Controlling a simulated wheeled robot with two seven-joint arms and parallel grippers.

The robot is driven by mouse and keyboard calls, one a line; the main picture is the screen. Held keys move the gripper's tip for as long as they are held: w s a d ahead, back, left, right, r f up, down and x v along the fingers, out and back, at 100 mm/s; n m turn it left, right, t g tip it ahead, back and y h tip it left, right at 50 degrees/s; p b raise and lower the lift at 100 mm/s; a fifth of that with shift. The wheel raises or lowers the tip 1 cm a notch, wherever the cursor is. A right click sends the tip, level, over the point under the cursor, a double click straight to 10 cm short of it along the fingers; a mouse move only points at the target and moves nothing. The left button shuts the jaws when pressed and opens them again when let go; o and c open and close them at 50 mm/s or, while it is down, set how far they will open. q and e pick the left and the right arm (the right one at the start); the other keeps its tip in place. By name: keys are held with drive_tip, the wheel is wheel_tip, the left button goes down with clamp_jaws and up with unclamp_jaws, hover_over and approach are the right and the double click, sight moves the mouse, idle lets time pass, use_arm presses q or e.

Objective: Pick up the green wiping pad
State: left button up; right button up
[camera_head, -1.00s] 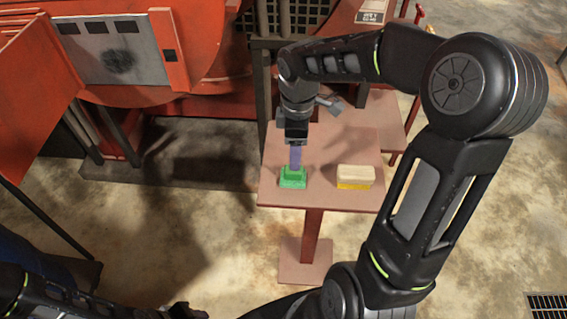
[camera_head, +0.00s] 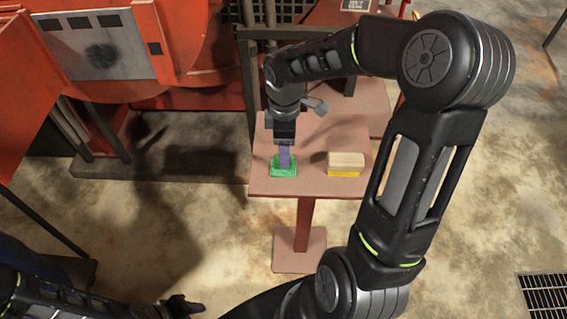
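The green wiping pad (camera_head: 284,172) lies on the near left part of a small reddish-brown table (camera_head: 310,185). My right gripper (camera_head: 284,160) points straight down at the pad, with its purple-grey fingers at the pad's top and partly covering it. I see the fingers edge-on, so I cannot tell whether they are open or closed on the pad. My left gripper (camera_head: 184,307) is low at the bottom edge, far from the table, and its fingers are too dark and small to read.
A cream and yellow block (camera_head: 345,164) sits on the same table to the right of the pad. Large red machinery (camera_head: 200,50) and dark posts stand behind and left. A floor grate (camera_head: 545,294) lies at the lower right.

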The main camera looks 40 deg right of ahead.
sight(276, 171)
wheel_tip(276, 171, down, 4)
drive_tip(key=shift+w+a+f, duration=0.1)
drive_tip(key=shift+f, duration=0.15)
drive_tip(key=shift+c, duration=0.6)
clamp_jaws()
idle(0.4)
